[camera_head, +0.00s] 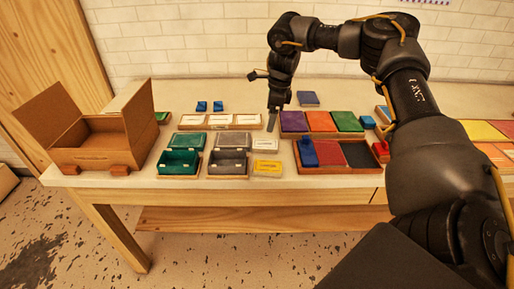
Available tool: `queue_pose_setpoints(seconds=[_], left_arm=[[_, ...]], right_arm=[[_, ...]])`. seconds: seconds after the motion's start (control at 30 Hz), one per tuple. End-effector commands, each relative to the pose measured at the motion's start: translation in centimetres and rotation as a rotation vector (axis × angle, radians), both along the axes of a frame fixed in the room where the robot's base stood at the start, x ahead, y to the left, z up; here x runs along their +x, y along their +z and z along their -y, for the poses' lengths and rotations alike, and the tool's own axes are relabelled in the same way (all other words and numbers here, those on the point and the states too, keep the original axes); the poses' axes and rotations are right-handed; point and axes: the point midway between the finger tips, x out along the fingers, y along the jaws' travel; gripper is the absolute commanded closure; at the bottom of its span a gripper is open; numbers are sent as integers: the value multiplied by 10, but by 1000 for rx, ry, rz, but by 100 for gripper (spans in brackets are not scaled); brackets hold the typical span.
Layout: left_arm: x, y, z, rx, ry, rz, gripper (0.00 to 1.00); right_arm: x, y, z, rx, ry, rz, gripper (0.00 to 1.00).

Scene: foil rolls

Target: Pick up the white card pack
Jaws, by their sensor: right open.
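A small white pack (265,145), probably the white card pack, lies flat on the table just behind a yellow pack (267,168). A wooden tray (220,127) behind and to its left holds several white-topped pieces. My right gripper (272,120) reaches in from the right and points down behind the white pack, beside the right end of that tray. It is open, with nothing seen between its fingers. Its far finger is partly hidden. My left gripper is out of view.
An open cardboard box (93,142) stands at the left. Green (180,163) and grey (228,164) hinged boxes lie left of the white pack. A tray with purple, orange and green panels (320,122) and another with red and black panels (335,155) lie to the right.

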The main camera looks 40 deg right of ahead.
Motion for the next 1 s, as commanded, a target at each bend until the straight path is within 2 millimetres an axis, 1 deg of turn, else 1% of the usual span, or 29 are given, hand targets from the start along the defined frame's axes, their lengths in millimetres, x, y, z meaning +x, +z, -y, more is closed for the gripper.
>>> queue_pose_setpoints(seconds=[0.03,0.17,0.27,0.3,0.4,0.57,0.77,0.87,1.0], left_arm=[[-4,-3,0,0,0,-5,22],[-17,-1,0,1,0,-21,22],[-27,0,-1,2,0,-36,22],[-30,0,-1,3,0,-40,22],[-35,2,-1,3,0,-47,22],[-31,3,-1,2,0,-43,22],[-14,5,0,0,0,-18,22],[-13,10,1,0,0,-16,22],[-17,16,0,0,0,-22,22]], right_arm=[[-1,0,2,0,-1,0,24],[-1,-2,2,0,1,-3,24],[1,-14,0,0,2,-5,24],[1,-21,-1,0,2,-6,24],[3,-37,-3,0,2,-6,24],[5,-52,-4,1,0,-4,24],[5,-56,-4,1,-1,-2,24],[6,-67,-6,-1,-1,-5,24],[9,-89,-8,-2,-1,-4,24]])
